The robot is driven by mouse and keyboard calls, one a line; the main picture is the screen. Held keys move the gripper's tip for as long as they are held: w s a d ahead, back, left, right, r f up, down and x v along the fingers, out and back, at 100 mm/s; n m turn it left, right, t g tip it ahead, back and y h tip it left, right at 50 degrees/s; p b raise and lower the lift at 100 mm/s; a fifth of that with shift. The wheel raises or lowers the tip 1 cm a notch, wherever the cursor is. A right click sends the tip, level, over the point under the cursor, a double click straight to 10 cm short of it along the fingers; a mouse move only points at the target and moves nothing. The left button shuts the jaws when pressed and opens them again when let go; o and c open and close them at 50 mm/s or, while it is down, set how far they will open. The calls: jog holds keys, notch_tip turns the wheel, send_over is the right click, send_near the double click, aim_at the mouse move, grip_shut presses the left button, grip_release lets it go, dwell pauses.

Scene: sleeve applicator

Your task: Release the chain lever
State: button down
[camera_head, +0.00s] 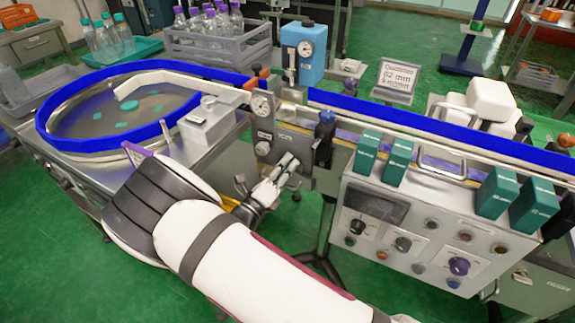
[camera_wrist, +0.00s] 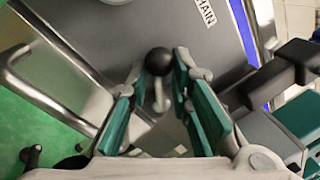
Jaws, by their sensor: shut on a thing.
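The chain lever (camera_wrist: 158,62) shows in the wrist view as a black ball knob on a short grey stem, in front of a grey panel. A label ending in "HAIN" (camera_wrist: 206,12) is above it. My gripper (camera_wrist: 159,70) has its teal-padded fingers on either side of the knob and is shut on it. In the head view my gripper (camera_head: 287,166) is at the front of the grey machine panel (camera_head: 268,148), left of the control box. The lever's knob is hidden or too small to make out there.
A control box (camera_head: 420,225) with knobs and buttons stands right of my gripper. Teal blocks (camera_head: 367,157) line the blue-railed conveyor (camera_head: 410,135). A round blue-rimmed table (camera_head: 60,150) is at left. In the wrist view, a black block (camera_wrist: 300,62) juts in at right and a metal handle (camera_wrist: 22,75) is at left.

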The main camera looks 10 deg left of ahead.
jog(key=shift+a+f+n+t+y, duration=0.1)
jog(key=shift+f+n+t+y, duration=0.2)
jog(key=shift+n, duration=1)
jog(key=shift+a+f+n+t+y, duration=0.1)
jog(key=shift+f+n+y, duration=0.2)
jog(key=shift+n, duration=1)
jog(key=shift+a+f+n+t+y, duration=0.15)
jog(key=shift+f+n, duration=0.25)
jog(key=shift+n, duration=0.9)
jog(key=shift+f+y, duration=0.1)
jog(key=shift+y, duration=0.15)
jog(key=c, duration=1.8)
grip_release()
jog(key=shift+o, duration=0.2)
jog(key=v, duration=1.2)
jog(key=shift+w+f, duration=0.1)
